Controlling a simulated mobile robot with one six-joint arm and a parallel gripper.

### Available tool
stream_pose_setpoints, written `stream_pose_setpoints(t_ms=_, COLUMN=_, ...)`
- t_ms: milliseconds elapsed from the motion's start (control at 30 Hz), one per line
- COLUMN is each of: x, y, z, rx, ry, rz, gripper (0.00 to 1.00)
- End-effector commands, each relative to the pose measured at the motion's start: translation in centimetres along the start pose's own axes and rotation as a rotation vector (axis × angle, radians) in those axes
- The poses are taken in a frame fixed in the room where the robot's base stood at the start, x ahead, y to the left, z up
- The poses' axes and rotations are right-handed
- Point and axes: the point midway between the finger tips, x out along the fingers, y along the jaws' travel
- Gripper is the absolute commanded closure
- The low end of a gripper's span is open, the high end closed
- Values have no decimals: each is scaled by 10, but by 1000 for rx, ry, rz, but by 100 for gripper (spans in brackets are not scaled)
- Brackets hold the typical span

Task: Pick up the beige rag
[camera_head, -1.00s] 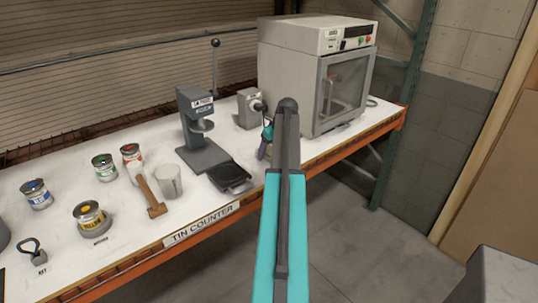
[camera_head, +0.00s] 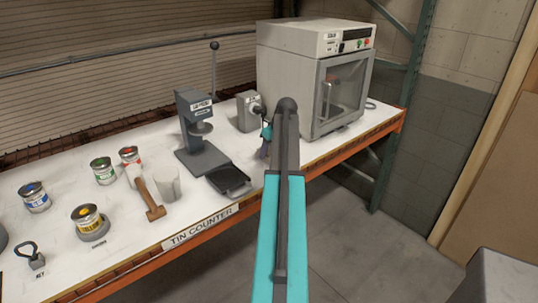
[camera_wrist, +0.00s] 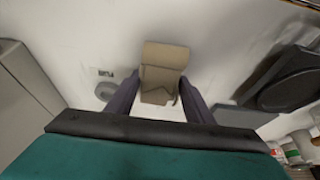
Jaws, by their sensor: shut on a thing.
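The beige rag (camera_wrist: 164,56) is a folded piece of cloth in the middle of the wrist view, over the white counter. My gripper (camera_wrist: 160,92) has one dark finger on each side of it and is shut on its near part. The far flap of the rag sticks out beyond the fingertips. In the head view my gripper (camera_head: 265,143) is mostly behind my arm, low over the counter's right part, and the rag is hidden there. I cannot tell whether the rag still touches the counter.
A grey press (camera_head: 202,150) with a black tray (camera_head: 229,179) stands left of my gripper. A small grey device (camera_head: 248,111) and a large white cabinet (camera_head: 315,75) stand behind and right. Several tins, a mallet (camera_head: 149,200) and a cup (camera_head: 167,184) occupy the counter's left.

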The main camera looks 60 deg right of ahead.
Motion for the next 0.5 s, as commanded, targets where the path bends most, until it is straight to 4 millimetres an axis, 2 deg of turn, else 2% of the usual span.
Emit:
stream_pose_setpoints(t_ms=333, x=-24, y=0, z=-10, rx=0, ry=0, rz=0, gripper=77)
stream_pose_setpoints(t_ms=500, x=-30, y=-8, z=5, rx=0, ry=0, rz=0, gripper=77)
